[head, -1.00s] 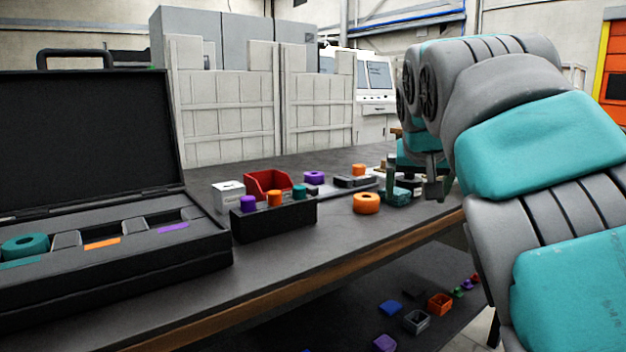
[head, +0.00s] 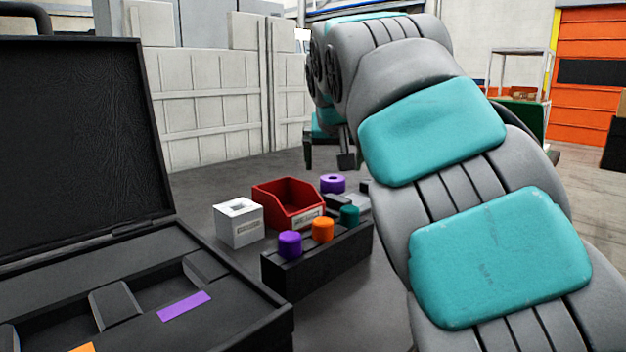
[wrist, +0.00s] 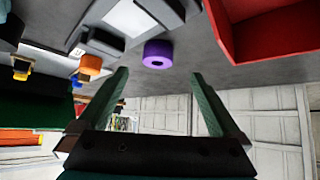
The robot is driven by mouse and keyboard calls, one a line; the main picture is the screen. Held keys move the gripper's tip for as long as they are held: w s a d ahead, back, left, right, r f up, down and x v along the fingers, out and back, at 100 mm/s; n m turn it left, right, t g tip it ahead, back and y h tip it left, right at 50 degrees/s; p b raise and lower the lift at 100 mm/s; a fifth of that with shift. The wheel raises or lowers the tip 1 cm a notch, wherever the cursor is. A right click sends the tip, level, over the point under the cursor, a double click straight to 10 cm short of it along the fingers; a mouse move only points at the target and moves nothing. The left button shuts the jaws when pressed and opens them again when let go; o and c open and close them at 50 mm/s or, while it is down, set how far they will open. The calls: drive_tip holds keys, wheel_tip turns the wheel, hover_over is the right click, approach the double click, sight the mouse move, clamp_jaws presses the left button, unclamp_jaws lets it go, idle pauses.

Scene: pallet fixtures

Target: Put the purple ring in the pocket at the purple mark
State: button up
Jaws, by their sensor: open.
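The purple ring (head: 332,183) lies on the dark table behind the red bin, its hole facing up. It also shows in the wrist view (wrist: 158,54), beyond and between the fingertips and apart from them. My gripper (wrist: 160,76) is open with nothing between its fingers. In the head view it is mostly hidden behind my arm. The purple mark (head: 184,306) is a flat strip on the front edge of the open black case. The pocket (head: 160,286) behind it looks empty.
A red bin (head: 287,205), a white box (head: 238,224) and a black block (head: 318,262) with purple, orange and teal pegs stand between case and ring. An orange ring (wrist: 90,65) lies near the purple one. The case lid (head: 75,135) stands upright at left.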

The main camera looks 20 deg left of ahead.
sight(332, 178)
drive_tip(key=shift+w+a+f, duration=0.15)
drive_tip(key=shift+w+a, duration=0.1)
drive_tip(key=shift+w, duration=0.05)
drive_tip(key=shift+x, duration=1.15)
drive_tip(key=x, duration=0.2)
drive_tip(key=p+x, duration=0.1)
drive_tip(key=x, duration=0.2)
drive_tip(key=shift+w+d+r, duration=0.15)
drive_tip(key=shift+w+r, duration=0.05)
drive_tip(key=shift+w, duration=0.05)
drive_tip(key=shift+c, duration=0.2)
clamp_jaws()
drive_tip(key=shift+r, duration=0.2)
drive_tip(key=shift+r, duration=1.55)
